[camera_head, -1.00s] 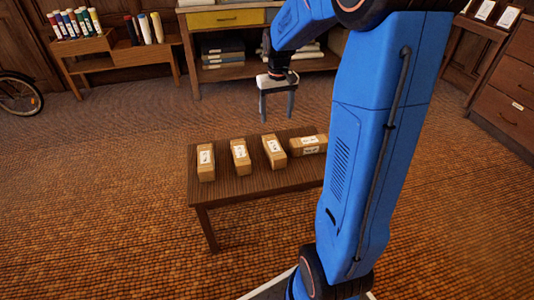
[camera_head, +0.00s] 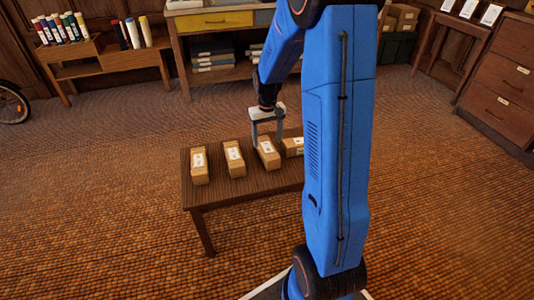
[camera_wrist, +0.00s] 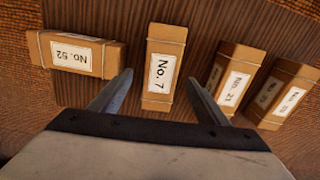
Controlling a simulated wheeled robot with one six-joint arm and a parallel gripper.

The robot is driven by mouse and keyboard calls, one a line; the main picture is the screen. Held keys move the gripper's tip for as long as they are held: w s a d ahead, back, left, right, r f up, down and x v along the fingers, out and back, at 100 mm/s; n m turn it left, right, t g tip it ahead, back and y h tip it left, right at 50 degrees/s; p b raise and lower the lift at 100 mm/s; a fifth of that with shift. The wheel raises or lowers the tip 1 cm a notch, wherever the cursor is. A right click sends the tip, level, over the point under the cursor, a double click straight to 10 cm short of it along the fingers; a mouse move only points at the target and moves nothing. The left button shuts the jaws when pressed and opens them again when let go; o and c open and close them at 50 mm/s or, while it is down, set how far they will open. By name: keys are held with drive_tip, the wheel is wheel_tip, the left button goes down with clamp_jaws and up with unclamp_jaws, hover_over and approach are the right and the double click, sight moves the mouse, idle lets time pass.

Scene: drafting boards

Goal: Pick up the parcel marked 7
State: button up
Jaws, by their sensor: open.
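The parcel marked 7 (camera_wrist: 165,45) is a brown box with string around it and a white label reading "No. 7". In the wrist view it lies upright in the picture, between and beyond my open fingertips. In the head view it is the third parcel from the left (camera_head: 268,158) on the small dark table (camera_head: 240,188). My gripper (camera_head: 267,144) is open and empty, pointing down over this parcel. In the wrist view my fingers (camera_wrist: 160,77) stand on either side of the parcel's near half.
Parcel No. 52 (camera_wrist: 75,53) lies crosswise beside it, partly behind my arm in the head view (camera_head: 293,146). Parcel No. 21 (camera_wrist: 229,75) and another with an unclear number (camera_wrist: 287,95) are on the other side.

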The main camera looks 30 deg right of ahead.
sight(267, 147)
drive_tip(key=shift+a+f, duration=0.1)
drive_tip(key=shift+f, duration=3)
drive_tip(key=shift+c, duration=0.4)
drive_tip(key=c, duration=1.4)
drive_tip(key=shift+r, duration=0.15)
